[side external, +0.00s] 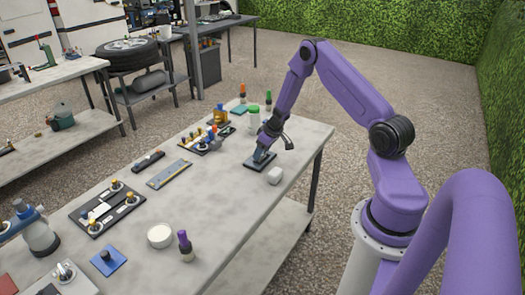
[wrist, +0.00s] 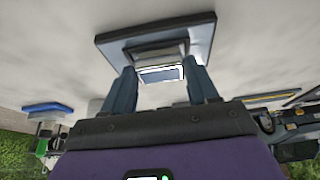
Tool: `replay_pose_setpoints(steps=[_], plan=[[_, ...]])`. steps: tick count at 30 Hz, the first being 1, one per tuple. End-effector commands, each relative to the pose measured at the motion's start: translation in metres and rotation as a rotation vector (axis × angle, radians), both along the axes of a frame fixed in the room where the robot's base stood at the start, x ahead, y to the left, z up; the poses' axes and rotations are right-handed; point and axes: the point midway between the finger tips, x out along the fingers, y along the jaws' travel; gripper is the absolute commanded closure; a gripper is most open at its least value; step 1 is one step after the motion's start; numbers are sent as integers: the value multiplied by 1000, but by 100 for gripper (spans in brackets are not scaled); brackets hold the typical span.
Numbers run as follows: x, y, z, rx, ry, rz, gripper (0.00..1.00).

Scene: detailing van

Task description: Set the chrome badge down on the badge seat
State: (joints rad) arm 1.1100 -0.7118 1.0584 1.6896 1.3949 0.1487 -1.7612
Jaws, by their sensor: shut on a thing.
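The badge seat (side external: 250,164) is a dark flat slab on the table near its right side. In the wrist view the seat (wrist: 205,40) shows at the top, with a raised grey frame in its middle. My gripper (side external: 261,154) is over the slab, pointing down. In the wrist view my gripper (wrist: 160,78) is shut on the chrome badge (wrist: 161,74), a small bright rectangle between the two fingers. The badge is close to the seat's frame; I cannot tell whether they touch. In the side view the badge is hidden by the gripper.
A white block (side external: 274,175) lies just in front of the seat. A blue-grey bar (side external: 169,174) lies farther left. The tabletop between the bar and the seat is clear.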

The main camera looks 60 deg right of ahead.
Motion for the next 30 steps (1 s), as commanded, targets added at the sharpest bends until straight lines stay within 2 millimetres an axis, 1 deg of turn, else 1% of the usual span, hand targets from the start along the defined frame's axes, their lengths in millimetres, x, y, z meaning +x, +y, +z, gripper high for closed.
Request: replay_pose_setpoints(steps=[11,30], plan=[[0,0,0,0,-1,0,71],[0,0,-6,0,-1,0,71]])
